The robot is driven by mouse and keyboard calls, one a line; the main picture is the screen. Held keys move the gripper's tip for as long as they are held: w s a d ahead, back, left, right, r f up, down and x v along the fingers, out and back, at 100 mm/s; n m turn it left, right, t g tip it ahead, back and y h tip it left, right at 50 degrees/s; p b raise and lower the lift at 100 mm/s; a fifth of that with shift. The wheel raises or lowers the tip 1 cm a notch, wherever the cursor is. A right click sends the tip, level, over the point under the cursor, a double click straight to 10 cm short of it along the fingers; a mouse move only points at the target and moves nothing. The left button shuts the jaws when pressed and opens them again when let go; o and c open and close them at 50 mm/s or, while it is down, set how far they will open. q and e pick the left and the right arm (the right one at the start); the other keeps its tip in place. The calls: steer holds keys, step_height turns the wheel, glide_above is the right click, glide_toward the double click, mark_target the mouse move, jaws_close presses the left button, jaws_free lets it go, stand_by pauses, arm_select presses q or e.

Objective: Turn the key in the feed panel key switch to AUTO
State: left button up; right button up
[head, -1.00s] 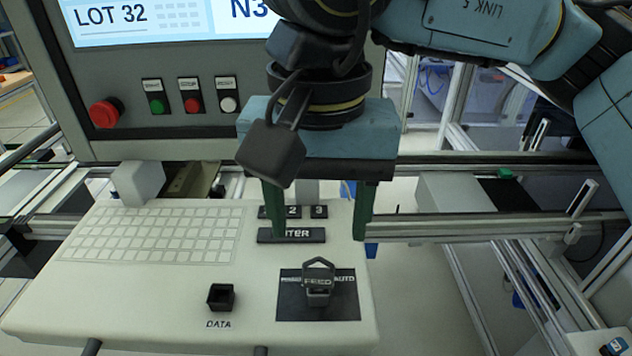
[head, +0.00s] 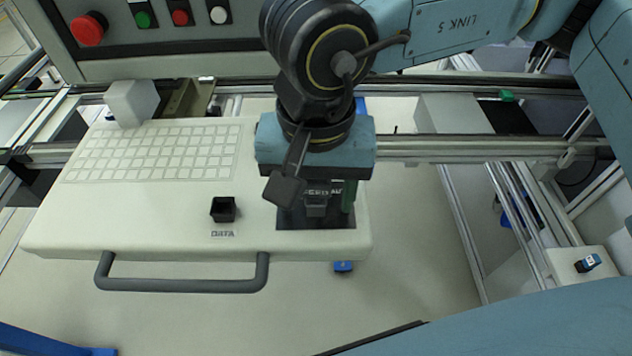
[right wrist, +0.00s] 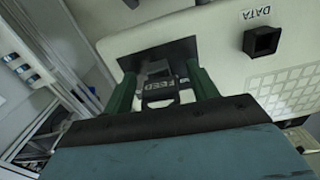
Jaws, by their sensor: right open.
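The key switch (head: 316,211) sits on a black plate (head: 340,222) at the right end of the cream panel. The word AUTO is partly covered at the plate's right. The key (right wrist: 163,86) carries a FEED tag and stands up from the plate in the right wrist view. My right gripper (head: 318,204) is over the switch with its green fingers pointing down. In the right wrist view my right gripper (right wrist: 161,83) is open, one finger on each side of the key, with gaps visible. The left fingertip is hidden in the head view. My left gripper is not in view.
The panel also has a DATA socket (head: 223,209), a keypad (head: 155,153) and a grey front handle (head: 182,285). A metal rail (head: 470,148) runs behind. Red (head: 88,29), green and white buttons are on the console above.

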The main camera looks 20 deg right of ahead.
steer(key=c, duration=1)
steer(key=shift+f+m+b, duration=0.1)
steer(key=shift+m+b, duration=1)
steer(key=shift+b, duration=0.1)
steer(key=shift+c, duration=0.2)
steer(key=shift+m+b, duration=2.3)
steer(key=shift+m, duration=0.4)
steer(key=o, duration=1)
steer(key=shift+o, duration=0.4)
steer(key=o, duration=0.4)
steer(key=shift+o, duration=0.2)
steer(key=shift+r+p, duration=1.75)
steer(key=shift+r, duration=1.85)
